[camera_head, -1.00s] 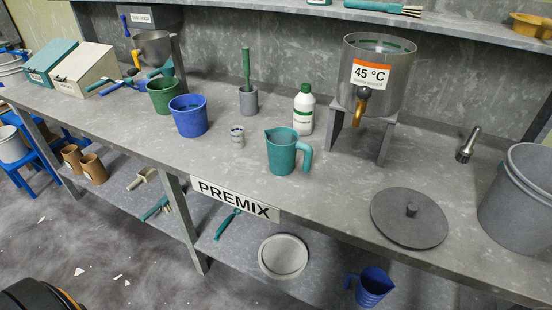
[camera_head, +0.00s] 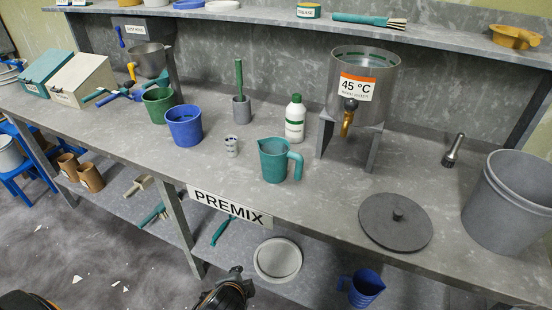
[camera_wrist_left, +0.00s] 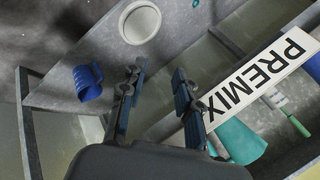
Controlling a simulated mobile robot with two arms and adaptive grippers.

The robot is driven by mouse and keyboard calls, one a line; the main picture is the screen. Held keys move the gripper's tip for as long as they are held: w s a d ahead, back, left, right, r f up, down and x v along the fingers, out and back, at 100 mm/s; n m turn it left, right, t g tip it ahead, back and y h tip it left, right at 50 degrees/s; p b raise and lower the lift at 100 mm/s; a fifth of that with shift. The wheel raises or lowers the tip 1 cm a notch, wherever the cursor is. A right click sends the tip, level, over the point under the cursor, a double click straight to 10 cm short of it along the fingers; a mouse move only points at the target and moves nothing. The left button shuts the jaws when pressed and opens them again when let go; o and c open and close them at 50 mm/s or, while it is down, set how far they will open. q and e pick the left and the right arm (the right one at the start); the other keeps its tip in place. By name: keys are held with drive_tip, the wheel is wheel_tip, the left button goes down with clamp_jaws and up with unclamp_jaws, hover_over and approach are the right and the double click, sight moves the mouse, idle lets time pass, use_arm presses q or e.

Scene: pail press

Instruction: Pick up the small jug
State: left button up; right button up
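A teal jug (camera_head: 273,161) with its handle to the right stands upright on the bench top, behind the PREMIX sign. A blue jug (camera_head: 366,288) is on the lower shelf; the left wrist view also shows it (camera_wrist_left: 88,82). I cannot tell which one the task calls small. A teal shape (camera_wrist_left: 240,140) beside the sign in the left wrist view looks like the teal jug. My left gripper (camera_head: 235,272) is low in front of the bench, apart from both jugs. In the left wrist view its fingers (camera_wrist_left: 158,78) are spread and empty. My right gripper is not in view.
A small cup (camera_head: 231,146), a blue bucket (camera_head: 185,126) and a white bottle (camera_head: 295,119) stand near the teal jug. The PREMIX sign (camera_head: 229,206) hangs on the bench's front edge. A dark lid (camera_head: 395,222) lies to the right. The bench front between sign and lid is clear.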

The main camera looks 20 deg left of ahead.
sight(298, 170)
use_arm(q)
drive_tip(key=w+r+m+t, duration=0.2)
drive_tip(key=w+r+m, duration=0.2)
drive_tip(key=w+m, duration=0.1)
drive_tip(key=w+d+r+m+t+y, duration=0.1)
drive_tip(key=w+r+m+t, duration=0.2)
drive_tip(key=m, duration=0.4)
drive_tip(key=w+d+r+m+t, duration=0.1)
drive_tip(key=w+r+m+t, duration=0.2)
drive_tip(key=w+r+m, duration=0.2)
drive_tip(key=shift+w+d+m, duration=0.25)
drive_tip(key=shift+w+m, duration=0.15)
drive_tip(key=shift+w, duration=0.55)
drive_tip(key=w+d+m, duration=0.1)
drive_tip(key=m, duration=0.1)
drive_tip(key=w+d+r+m+t+h, duration=0.1)
drive_tip(key=m, duration=0.1)
drive_tip(key=w+d+r+m+t, duration=0.1)
drive_tip(key=m, duration=0.2)
drive_tip(key=shift+d+r+h, duration=0.2)
drive_tip(key=shift+h, duration=0.1)
drive_tip(key=w, duration=0.8)
drive_tip(key=shift+a, duration=0.4)
drive_tip(key=w, duration=0.3)
drive_tip(key=w+a, duration=0.1)
drive_tip(key=w, duration=0.1)
drive_tip(key=shift+w+f, duration=0.25)
drive_tip(key=shift+w, duration=0.1)
clamp_jaws()
drive_tip(key=shift+r, duration=0.15)
